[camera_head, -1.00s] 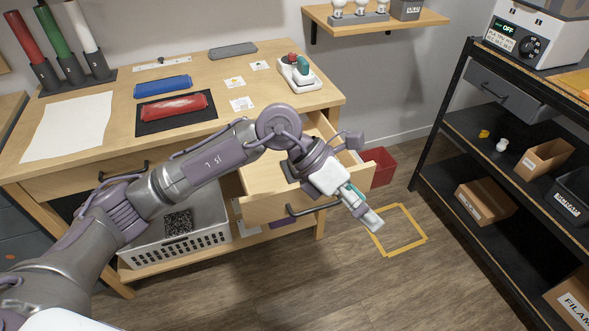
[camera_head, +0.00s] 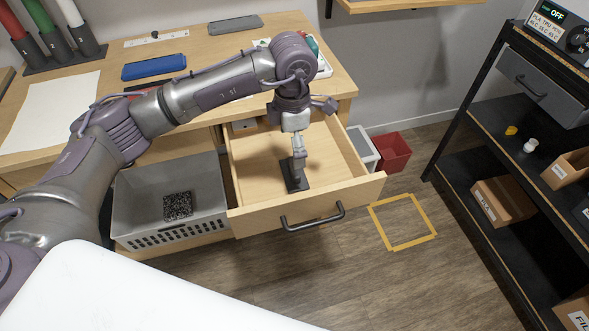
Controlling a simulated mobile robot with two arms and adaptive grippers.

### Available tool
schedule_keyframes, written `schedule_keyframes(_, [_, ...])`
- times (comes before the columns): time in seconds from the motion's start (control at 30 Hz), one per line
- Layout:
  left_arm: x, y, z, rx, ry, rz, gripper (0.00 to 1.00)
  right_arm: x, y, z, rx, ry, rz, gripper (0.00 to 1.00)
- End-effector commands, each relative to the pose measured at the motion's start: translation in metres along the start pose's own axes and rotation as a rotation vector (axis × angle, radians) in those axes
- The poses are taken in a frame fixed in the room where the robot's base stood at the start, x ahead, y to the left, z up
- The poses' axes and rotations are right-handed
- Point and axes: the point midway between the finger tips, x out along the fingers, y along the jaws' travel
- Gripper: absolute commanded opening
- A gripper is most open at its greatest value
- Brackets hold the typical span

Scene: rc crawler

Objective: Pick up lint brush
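A dark, flat, narrow object, seemingly the lint brush (camera_head: 291,184), lies on the floor of the open wooden drawer (camera_head: 262,212), near its middle. My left gripper (camera_head: 298,178) points down into the drawer with its fingertips right at this object. The fingers are seen edge-on and cover part of it, so I cannot tell whether they are open around it or shut on it. My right gripper is not in view.
The drawer walls and front handle (camera_head: 312,217) surround my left gripper. A grey basket (camera_head: 171,219) with a speckled dark item (camera_head: 178,206) is left of the drawer. A red bin (camera_head: 394,151) and a white bin (camera_head: 361,147) stand behind right. A black shelf (camera_head: 455,165) is at right.

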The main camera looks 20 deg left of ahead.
Motion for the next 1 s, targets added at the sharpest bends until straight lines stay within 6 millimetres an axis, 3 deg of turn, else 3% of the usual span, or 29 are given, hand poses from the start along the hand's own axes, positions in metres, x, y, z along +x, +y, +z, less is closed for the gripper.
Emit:
schedule_keyframes(0.07, [0.014,0.0,0.0,-0.001,0.001,-0.002,1.0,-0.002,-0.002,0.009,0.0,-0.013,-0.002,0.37])
schedule_keyframes(0.17, [0.025,-0.001,0.0,0.0,0.001,-0.002,1.0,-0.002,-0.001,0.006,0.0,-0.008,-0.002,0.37])
schedule_keyframes(0.37, [0.039,-0.001,0.001,0.0,0.002,-0.004,1.0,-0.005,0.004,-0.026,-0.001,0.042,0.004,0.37])
schedule_keyframes(0.47, [0.054,0.0,0.001,0.0,0.002,-0.005,1.0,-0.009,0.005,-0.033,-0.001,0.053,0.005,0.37])
schedule_keyframes(0.7, [0.081,0.001,0.003,0.001,-0.001,-0.001,1.0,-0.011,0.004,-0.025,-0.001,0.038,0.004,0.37])
schedule_keyframes(0.93, [0.083,0.001,0.003,0.001,-0.001,0.0,1.0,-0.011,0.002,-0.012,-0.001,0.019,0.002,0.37])
schedule_keyframes(1.0, [0.083,0.001,0.003,0.001,-0.001,0.0,0.88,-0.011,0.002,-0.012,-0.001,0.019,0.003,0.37])
